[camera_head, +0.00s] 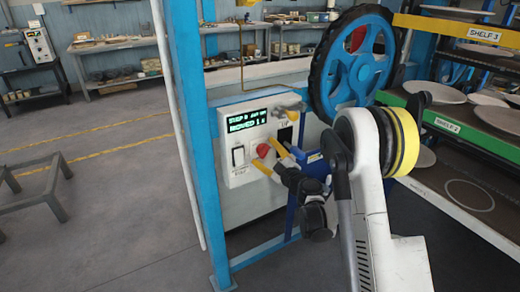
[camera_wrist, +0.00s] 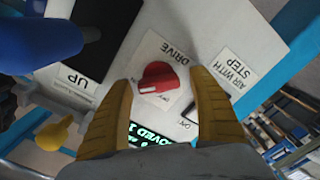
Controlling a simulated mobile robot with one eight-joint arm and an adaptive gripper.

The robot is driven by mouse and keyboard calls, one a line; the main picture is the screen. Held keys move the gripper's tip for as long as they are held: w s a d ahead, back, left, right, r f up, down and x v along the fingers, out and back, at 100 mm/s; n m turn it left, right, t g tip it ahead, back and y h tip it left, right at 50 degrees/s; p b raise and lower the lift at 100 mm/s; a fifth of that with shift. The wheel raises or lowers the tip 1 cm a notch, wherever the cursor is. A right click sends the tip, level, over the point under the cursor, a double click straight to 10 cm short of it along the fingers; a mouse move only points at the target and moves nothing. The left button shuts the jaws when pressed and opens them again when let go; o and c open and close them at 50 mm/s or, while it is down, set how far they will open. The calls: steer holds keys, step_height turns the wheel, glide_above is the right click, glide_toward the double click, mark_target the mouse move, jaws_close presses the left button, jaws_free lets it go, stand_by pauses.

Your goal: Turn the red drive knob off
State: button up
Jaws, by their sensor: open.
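The red drive knob (camera_head: 263,150) is on the front of a white control panel (camera_head: 235,176). In the wrist view the knob (camera_wrist: 158,76) sits on a white plate beside the word DRIVE. My gripper (camera_head: 266,155) is open in front of the panel, its yellow fingers pointing at the knob. In the wrist view one finger is on each side of the knob, with a visible gap to both. I cannot tell the depth between fingertips and knob, and the small text by the knob is too small to read.
A large blue wheel (camera_head: 352,65) stands above right. A blue post (camera_head: 192,130) is left; shelves with plates (camera_head: 500,118) are right.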

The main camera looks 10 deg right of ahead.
steer(key=shift+s+d, duration=0.1)
steer(key=shift+s, duration=0.05)
steer(key=shift+c, duration=0.3)
steer(key=c, duration=1.1)
steer(key=shift+n, duration=0.4)
steer(key=n+b, duration=0.1)
steer(key=n, duration=0.2)
steer(key=shift+n+b, duration=0.3)
steer(key=n+b, duration=0.1)
steer(key=n, duration=0.3)
steer(key=shift+n, duration=0.3)
steer(key=n, duration=0.4)
steer(key=shift+f+n, duration=0.1)
steer(key=shift+n, duration=2.3)
